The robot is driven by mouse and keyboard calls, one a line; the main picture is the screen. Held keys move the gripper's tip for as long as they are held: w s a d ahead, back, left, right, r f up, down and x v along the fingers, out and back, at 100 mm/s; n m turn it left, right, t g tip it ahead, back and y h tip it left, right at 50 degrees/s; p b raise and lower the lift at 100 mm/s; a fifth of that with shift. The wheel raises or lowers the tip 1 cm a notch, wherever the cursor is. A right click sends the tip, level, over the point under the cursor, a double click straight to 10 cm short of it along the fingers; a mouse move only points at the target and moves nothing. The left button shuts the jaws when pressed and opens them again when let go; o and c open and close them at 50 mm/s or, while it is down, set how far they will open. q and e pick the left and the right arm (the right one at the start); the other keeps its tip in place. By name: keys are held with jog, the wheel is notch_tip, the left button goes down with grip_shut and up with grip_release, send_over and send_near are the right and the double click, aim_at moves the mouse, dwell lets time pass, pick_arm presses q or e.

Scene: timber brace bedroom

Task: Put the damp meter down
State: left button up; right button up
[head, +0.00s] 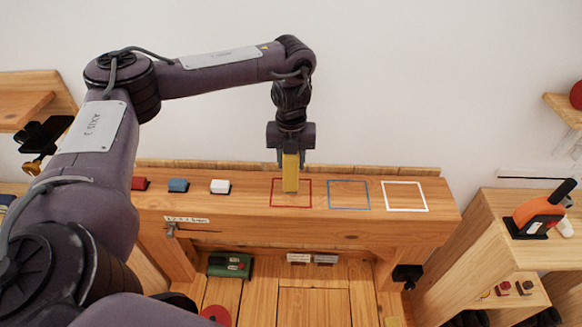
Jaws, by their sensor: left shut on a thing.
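My left gripper (290,150) points straight down over the wooden bench beam and is shut on a yellow upright block, the damp meter (290,175). The meter's lower end overlaps the red outlined square (276,205) on the beam top. I cannot tell whether it touches the wood or hangs just above it. A blue outlined square (349,207) and a white outlined square (405,209) lie to the right, both empty. My right gripper is not in view.
Red (140,183), blue (178,185) and white (220,186) blocks stand on the beam (245,228) at left. A green case (230,265) lies below. An orange-handled tool (540,212) stands on the right-hand shelf. The beam's right part is clear.

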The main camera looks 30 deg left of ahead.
pick_arm(q)
notch_tip(320, 180, down, 3)
jog(key=shift+s+r, duration=0.1)
jog(key=shift+r, duration=0.05)
jog(key=shift+w+a+f, duration=0.15)
jog(key=shift+w+f, duration=0.1)
jog(key=shift+w, duration=0.05)
jog(key=shift+s+f, duration=0.1)
jog(key=o, duration=1)
notch_tip(320, 180, up, 12)
jog(key=shift+r+p, duration=0.15)
jog(key=shift+p, duration=0.9)
